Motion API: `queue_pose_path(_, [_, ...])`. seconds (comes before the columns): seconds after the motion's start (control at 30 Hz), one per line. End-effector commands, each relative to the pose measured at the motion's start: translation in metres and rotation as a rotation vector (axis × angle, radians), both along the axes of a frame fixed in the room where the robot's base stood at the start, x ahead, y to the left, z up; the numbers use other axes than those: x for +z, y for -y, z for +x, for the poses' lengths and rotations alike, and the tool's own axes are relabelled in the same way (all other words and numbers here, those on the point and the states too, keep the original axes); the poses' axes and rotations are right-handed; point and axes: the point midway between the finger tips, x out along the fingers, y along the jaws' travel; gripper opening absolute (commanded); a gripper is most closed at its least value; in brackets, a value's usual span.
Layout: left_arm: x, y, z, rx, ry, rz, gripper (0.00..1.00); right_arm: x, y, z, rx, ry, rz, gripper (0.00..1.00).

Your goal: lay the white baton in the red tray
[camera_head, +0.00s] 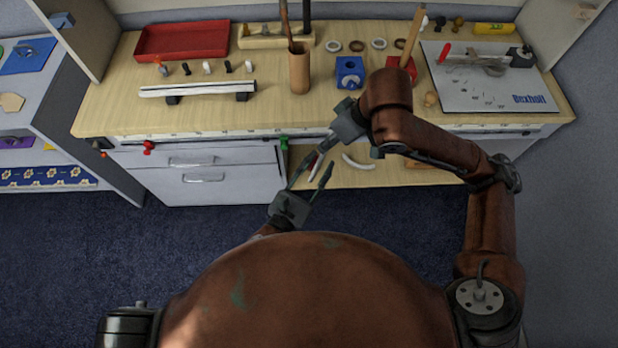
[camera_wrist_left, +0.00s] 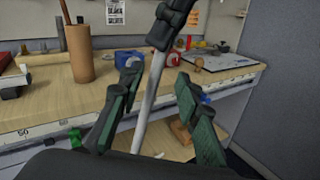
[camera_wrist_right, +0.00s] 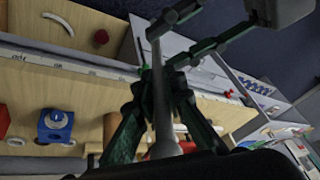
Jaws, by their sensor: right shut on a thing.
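The white baton (camera_wrist_left: 152,100) is in the air in front of the table. My right gripper (camera_wrist_right: 157,78) is shut on it, and the baton runs between its fingers in the right wrist view. In the left wrist view the right gripper holds its upper part, and its lower part passes between the spread fingers of my left gripper (camera_wrist_left: 160,105). The left gripper (camera_head: 318,168) is open around the baton, with gaps on both sides. The red tray (camera_head: 183,54) lies flat at the back left of the table and looks empty.
A white bar on dark supports (camera_head: 197,89) lies in front of the tray, with several small pegs between. A wooden cup with sticks (camera_head: 299,72), a blue block (camera_head: 350,72) and a grey board (camera_head: 485,90) stand further right. A drawer unit (camera_head: 200,172) is below.

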Motion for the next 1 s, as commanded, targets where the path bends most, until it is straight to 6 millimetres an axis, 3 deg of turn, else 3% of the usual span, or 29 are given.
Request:
queue_pose_path(0.3, [0.000, 0.019, 0.031, 0.000, 0.001, -0.001, 0.31, 0.000, 0.000, 0.000, 0.000, 0.000, 0.000, 0.00])
queue_pose_path(0.67, [0.000, 0.021, 0.034, 0.000, -0.001, -0.001, 0.30, 0.000, 0.000, 0.000, 0.000, 0.000, 0.000, 0.00])
queue_pose_path(1.0, [0.000, 0.021, 0.033, 0.000, -0.001, -0.001, 0.07, 0.000, 0.000, 0.000, 0.000, 0.001, 0.001, 0.00])
